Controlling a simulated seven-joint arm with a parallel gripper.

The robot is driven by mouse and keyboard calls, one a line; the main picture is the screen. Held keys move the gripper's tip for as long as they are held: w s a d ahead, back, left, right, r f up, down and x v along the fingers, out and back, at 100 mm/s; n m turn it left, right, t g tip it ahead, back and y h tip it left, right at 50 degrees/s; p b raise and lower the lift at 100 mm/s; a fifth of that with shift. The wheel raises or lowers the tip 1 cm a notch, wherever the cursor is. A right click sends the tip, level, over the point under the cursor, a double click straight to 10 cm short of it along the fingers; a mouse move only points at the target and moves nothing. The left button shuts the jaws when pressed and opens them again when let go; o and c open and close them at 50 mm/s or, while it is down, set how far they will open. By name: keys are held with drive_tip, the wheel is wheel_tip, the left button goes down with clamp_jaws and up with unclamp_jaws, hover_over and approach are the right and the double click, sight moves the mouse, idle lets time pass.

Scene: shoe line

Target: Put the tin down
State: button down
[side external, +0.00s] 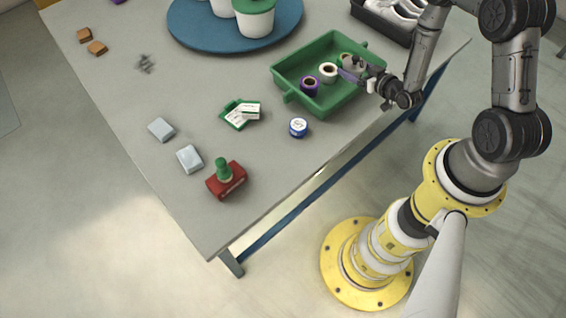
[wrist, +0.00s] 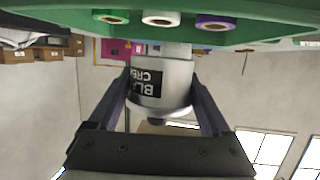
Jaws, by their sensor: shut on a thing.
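A pale tin with a black label (wrist: 148,82) is between the two fingers of my gripper (wrist: 163,95) in the wrist view, which shows the scene upside down. My gripper is shut on it. In the side view my gripper (side external: 352,74) is at the right part of the green tray (side external: 300,62), and the tin shows only as a small greyish shape there. I cannot tell whether the tin touches the tray floor. A blue and white tin (side external: 298,127) stands on the table in front of the tray.
Purple (side external: 309,88), white (side external: 328,73) and green-rimmed (side external: 344,58) spools are in the tray. The table's middle is mostly clear.

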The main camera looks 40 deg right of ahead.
drive_tip(key=w+a+f+n+y, duration=0.1)
drive_tip(key=a+n+y, duration=0.35)
drive_tip(key=a, duration=1.15)
drive_tip(key=n+g+y, duration=0.3)
drive_tip(key=n+y, duration=0.2)
drive_tip(key=y, duration=0.1)
hover_over(283, 165)
wheel_tip(283, 165, down, 3)
drive_tip(key=shift+m, duration=0.25)
drive_tip(key=shift+f, duration=3.25)
drive_tip(key=shift+f, duration=0.2)
unclamp_jaws()
drive_tip(key=shift+r, duration=0.1)
drive_tip(key=v, duration=1)
drive_tip(key=shift+s+d, duration=0.1)
drive_tip(key=shift+d, duration=0.05)
drive_tip(key=shift+v, duration=0.85)
